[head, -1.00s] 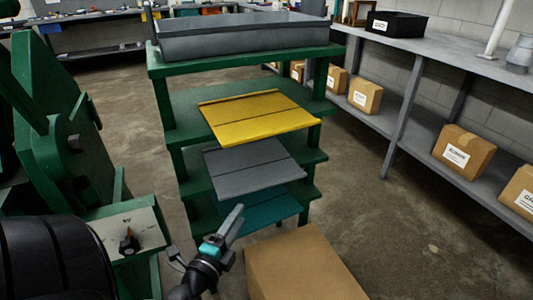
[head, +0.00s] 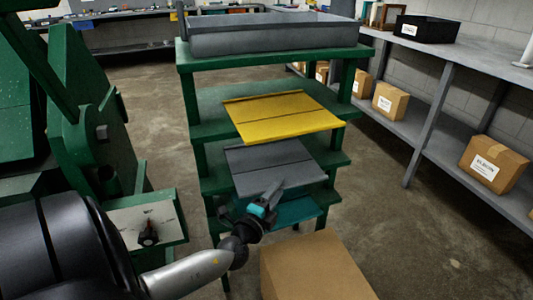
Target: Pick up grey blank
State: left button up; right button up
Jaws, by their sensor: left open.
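The grey blank (head: 268,160) is a flat grey sheet with a crease line, lying on a middle shelf of the green rack (head: 205,184), its front edge sticking out. A yellow blank (head: 282,115) lies on the shelf above it, and a teal blank (head: 296,211) on the shelf below. My left gripper (head: 272,191) is open at the front edge of the grey blank, overlapping its lower part in the head view. I cannot tell whether it touches the sheet. My right gripper is not in view.
A grey tray (head: 270,40) sits on the rack's top. A cardboard box (head: 315,268) stands in front of the rack. A green machine (head: 100,140) is close on the left. A grey bench (head: 470,58) with boxes beneath runs along the right; open floor lies between.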

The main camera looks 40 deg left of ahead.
pick_arm(q)
jog(key=x, duration=0.3)
jog(key=shift+w+d+f, duration=0.1)
jog(key=shift+w, duration=0.35)
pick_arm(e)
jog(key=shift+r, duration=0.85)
pick_arm(q)
grip_shut()
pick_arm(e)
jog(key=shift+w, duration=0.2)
